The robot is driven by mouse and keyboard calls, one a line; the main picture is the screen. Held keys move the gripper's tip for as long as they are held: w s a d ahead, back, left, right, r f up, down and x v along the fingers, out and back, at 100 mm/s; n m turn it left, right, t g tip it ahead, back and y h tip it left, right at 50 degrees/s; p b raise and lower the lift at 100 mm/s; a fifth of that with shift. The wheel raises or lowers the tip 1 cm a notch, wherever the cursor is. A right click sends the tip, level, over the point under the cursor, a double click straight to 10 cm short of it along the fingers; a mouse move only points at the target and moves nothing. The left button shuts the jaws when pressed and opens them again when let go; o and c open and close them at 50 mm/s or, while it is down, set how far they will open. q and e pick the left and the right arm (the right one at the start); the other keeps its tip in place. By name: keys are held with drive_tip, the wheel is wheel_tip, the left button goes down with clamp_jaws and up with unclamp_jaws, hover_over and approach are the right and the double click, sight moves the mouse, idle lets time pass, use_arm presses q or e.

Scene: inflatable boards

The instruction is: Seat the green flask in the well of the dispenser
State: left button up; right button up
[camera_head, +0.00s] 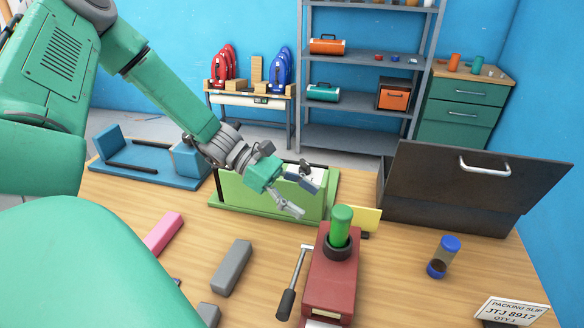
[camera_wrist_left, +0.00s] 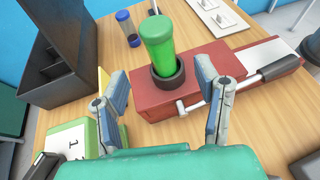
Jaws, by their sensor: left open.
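The green flask (camera_head: 341,226) stands roughly upright in the dark round well (camera_head: 340,251) on top of the red dispenser (camera_head: 331,284). Its lower end is hidden inside the well rim; how deep it sits cannot be told. In the left wrist view the flask (camera_wrist_left: 158,42) rises from the well (camera_wrist_left: 168,84) of the dispenser (camera_wrist_left: 222,62), beyond and between my fingers. My left gripper (camera_head: 309,195) is open and empty, to the left of the flask and behind it in the head view, apart from it. It also shows in the left wrist view (camera_wrist_left: 159,82). My right gripper is not in view.
A lever (camera_head: 292,285) sticks out at the dispenser's left. A green box-like stand (camera_head: 265,195) lies under my left gripper. A dark open case (camera_head: 440,210), a blue-capped vial (camera_head: 444,258) and a packing slip (camera_head: 512,311) are right. Grey (camera_head: 231,267) and pink (camera_head: 163,232) blocks lie left.

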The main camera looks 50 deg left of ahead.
use_arm(q)
drive_tip(key=shift+v, duration=1.7)
drive_tip(key=shift+s, duration=0.1)
